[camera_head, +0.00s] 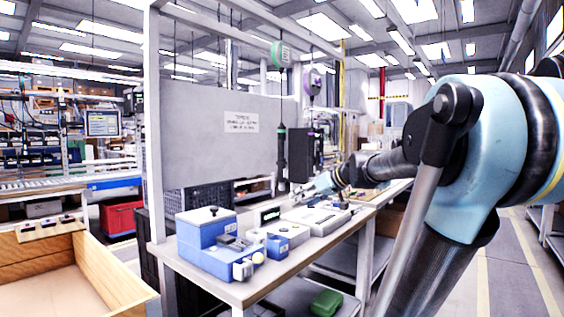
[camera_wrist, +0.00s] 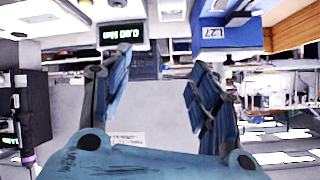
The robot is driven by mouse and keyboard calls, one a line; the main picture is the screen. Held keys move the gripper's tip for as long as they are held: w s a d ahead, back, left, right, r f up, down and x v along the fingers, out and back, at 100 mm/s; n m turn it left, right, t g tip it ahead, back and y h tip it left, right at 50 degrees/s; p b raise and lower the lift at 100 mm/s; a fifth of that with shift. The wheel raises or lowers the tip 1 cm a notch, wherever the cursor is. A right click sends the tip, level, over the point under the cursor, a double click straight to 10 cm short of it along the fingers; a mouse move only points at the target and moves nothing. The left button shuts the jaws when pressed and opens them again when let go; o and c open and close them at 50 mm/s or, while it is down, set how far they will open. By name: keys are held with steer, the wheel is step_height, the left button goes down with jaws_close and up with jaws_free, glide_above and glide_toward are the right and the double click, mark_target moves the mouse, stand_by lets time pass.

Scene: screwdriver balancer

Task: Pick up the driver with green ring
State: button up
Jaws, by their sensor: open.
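The driver with green ring (camera_head: 281,152) is dark and slim and hangs upright above the bench under a balancer with a green face (camera_head: 280,55). In the head view my gripper (camera_head: 322,184) is low over the bench, to the right of and below the driver's body; the depth gap is hard to judge. I cannot make out the green-ring driver there. A dark driver with a purple band (camera_wrist: 25,157) shows at the left edge of the wrist view.
A second balancer with a purple face (camera_head: 312,84) hangs to the right. A black box (camera_head: 304,150) stands beside the green-ring driver. The bench (camera_head: 240,291) holds blue boxes (camera_head: 205,229) and grey trays. A grey panel (camera_head: 215,145) rises behind. A wooden crate (camera_head: 118,275) is at left.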

steer(key=w+r+n+t+y, duration=0.1)
steer(key=w+r+t+y, duration=0.15)
steer(key=w+r, duration=1)
steer(key=t, duration=0.4)
glide_toward(284, 139)
steer(key=shift+g+y, duration=0.25)
steer(key=x, duration=0.6)
steer(key=shift+w, duration=0.15)
steer(key=shift+x, duration=2.85)
steer(key=shift+w+d+r, duration=0.1)
steer(key=shift+d, duration=0.1)
jaws_close()
